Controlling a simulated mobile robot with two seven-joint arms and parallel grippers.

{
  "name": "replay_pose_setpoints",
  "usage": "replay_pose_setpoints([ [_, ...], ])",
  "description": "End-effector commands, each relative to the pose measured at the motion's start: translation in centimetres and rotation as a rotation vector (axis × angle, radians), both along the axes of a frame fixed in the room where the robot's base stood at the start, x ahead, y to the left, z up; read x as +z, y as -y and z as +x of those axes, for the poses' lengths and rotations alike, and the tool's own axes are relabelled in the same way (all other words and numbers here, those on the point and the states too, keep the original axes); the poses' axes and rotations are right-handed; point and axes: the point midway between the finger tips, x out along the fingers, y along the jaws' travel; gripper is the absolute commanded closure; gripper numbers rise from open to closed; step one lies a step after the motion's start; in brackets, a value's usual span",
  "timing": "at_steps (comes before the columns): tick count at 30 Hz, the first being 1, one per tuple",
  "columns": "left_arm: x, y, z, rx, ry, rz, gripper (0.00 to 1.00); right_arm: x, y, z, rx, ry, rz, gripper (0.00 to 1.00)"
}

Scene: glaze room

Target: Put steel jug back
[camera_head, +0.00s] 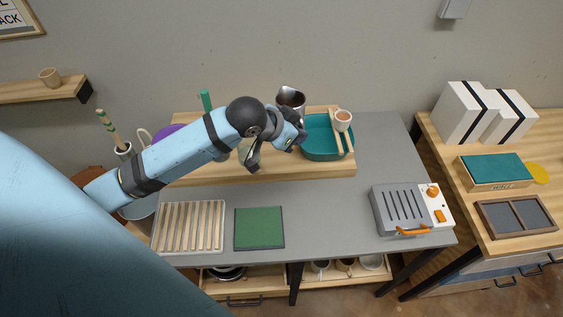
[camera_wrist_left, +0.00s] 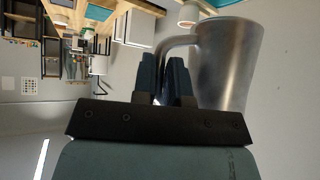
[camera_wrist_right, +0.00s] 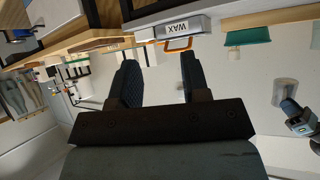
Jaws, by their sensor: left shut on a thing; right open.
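The steel jug (camera_head: 291,97) is at the back of the grey table, above the wooden shelf and beside the teal basin. It also fills the upper right of the left wrist view (camera_wrist_left: 228,62), where its handle runs between the fingers. My left gripper (camera_head: 295,130) is shut on the jug's handle; the fingers (camera_wrist_left: 165,80) show close together there. The arm hides part of the jug in the head view. My right gripper (camera_wrist_right: 158,80) is open and empty in the right wrist view, with the jug off to the right.
The teal basin (camera_head: 322,152) has wooden slats across it with a small cup (camera_head: 343,117) on them. A slatted rack (camera_head: 190,228), a green mat (camera_head: 259,228) and a grey appliance (camera_head: 402,210) stand at the front. Bare grey tabletop lies between mat and appliance.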

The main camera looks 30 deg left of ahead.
Motion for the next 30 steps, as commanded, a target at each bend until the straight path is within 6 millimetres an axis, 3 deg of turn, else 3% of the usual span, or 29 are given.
replay_pose_setpoints([
  [2,-1.0,-1.2,0.8,-0.069,0.005,0.009,1.00,-1.3,-0.1,0.2,0.004,0.003,0.001,0.57],
  [9,-1.4,-4.6,2.5,-0.224,0.009,0.006,1.00,-3.2,-0.5,0.4,0.010,0.006,0.006,0.57],
  [15,-0.8,-6.7,3.4,-0.275,0.009,0.002,1.00,-3.8,-0.9,0.3,0.019,0.005,0.011,0.57],
  [20,-1.0,-7.3,3.5,-0.287,0.007,-0.003,1.00,-3.7,-1.2,0.3,0.024,0.008,0.014,0.57],
  [23,-2.6,-7.4,3.5,-0.287,0.002,-0.005,1.00,-3.5,-1.1,0.3,0.024,0.008,0.013,0.57],
  [30,-8.7,-7.3,3.5,-0.285,0.002,-0.005,1.00,-3.1,-0.9,0.4,0.022,0.008,0.009,0.57],
])
